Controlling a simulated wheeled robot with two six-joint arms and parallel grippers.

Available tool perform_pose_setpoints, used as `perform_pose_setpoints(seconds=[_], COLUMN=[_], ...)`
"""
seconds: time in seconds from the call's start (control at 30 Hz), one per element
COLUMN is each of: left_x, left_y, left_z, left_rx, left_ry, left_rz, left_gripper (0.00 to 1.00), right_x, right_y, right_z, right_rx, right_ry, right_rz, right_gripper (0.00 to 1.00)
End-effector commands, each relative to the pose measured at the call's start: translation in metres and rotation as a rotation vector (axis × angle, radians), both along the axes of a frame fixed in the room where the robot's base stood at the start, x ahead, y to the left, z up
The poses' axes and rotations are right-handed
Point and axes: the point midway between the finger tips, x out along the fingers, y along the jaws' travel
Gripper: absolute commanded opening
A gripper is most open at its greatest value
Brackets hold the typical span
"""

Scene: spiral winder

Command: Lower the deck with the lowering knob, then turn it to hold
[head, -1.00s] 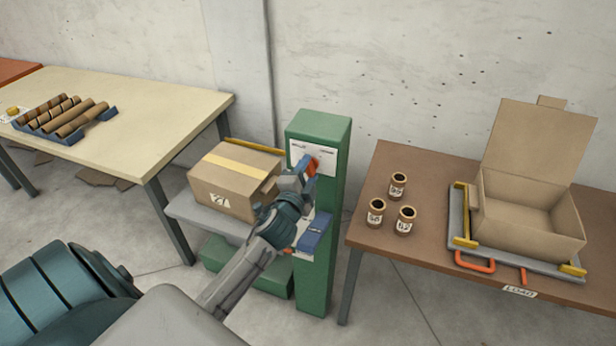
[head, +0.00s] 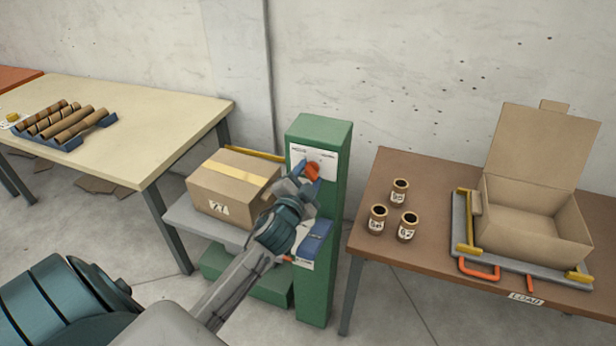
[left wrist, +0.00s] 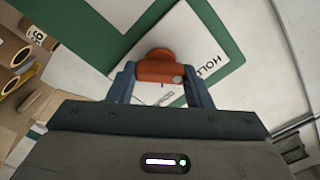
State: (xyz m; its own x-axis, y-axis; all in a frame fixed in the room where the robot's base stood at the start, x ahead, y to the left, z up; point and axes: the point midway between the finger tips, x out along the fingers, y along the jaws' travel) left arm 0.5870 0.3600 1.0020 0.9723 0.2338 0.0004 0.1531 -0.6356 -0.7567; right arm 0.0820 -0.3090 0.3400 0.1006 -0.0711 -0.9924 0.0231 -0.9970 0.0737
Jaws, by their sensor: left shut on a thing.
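The orange lowering knob (head: 312,170) sits on a white plate (head: 328,162) on the front of the green column (head: 325,250). My left gripper (head: 305,178) is at the knob. In the left wrist view its blue fingers (left wrist: 158,84) are shut on the two sides of the orange knob (left wrist: 155,66). The word HOLD is on the plate to the knob's right there; a second label below the knob is unclear. The grey deck (head: 190,217) stands out left of the column, carrying a closed, taped carton (head: 225,190). My right gripper is not in view.
A green base (head: 220,270) lies under the deck, with a gap between. A cream table with cardboard tubes (head: 70,125) is at left.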

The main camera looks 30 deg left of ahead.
Motion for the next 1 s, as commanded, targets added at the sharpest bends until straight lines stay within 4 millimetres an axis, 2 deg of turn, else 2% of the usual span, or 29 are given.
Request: perform_pose_setpoints(seconds=[0.17, 0.2, 0.3, 0.67, 0.77, 1.0], left_x=[0.0, 0.0, 0.0, -0.006, -0.018, -0.066], left_y=[0.0, 0.0, 0.0, -0.001, -0.005, -0.016], left_z=[-0.002, -0.002, -0.002, -0.002, -0.003, -0.005], left_rx=[-0.005, -0.005, -0.004, -0.001, -0.001, -0.002], left_ry=[0.003, 0.003, 0.003, 0.001, 0.001, 0.003], left_rz=[0.0, 0.0, 0.0, -0.001, -0.001, -0.002], left_gripper=[0.23, 0.49, 0.67, 0.67, 0.67, 0.67], right_x=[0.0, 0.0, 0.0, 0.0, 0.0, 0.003], right_y=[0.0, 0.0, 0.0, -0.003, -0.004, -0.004], right_z=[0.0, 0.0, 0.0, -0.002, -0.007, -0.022], right_rx=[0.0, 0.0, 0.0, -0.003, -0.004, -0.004], right_ry=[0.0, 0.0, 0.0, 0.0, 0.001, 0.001], right_rz=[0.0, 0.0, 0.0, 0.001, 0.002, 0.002], right_gripper=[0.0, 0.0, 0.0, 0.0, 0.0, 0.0])
